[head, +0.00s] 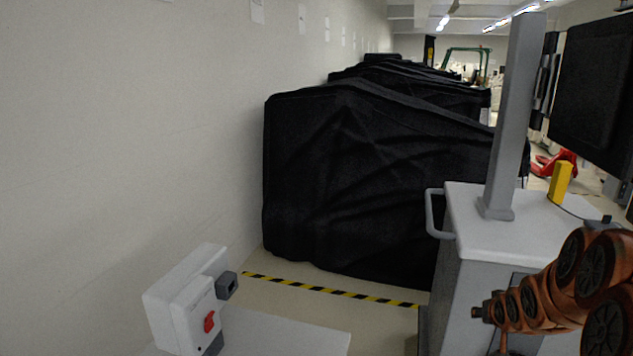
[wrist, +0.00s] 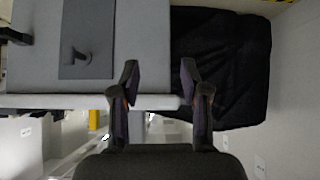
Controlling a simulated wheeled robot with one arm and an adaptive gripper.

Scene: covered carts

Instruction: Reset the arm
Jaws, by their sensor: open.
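My gripper (wrist: 160,78) shows in the wrist view with its two dark fingers apart and nothing between them. A grey cart (wrist: 35,55) with a darker panel and handle stands behind and left of the fingers in that view. In the head view my orange-brown arm is at the lower right, in front of the grey cart (head: 480,290); the gripper's fingers cannot be made out there. How far the fingers are from the cart cannot be told.
Black covered carts (head: 350,180) stand in a row along the white wall. A yellow-black floor stripe (head: 330,291) runs before them. A white box with a red switch (head: 209,320) is at the lower left. A grey post (head: 515,110) and dark monitor (head: 595,95) rise on the right.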

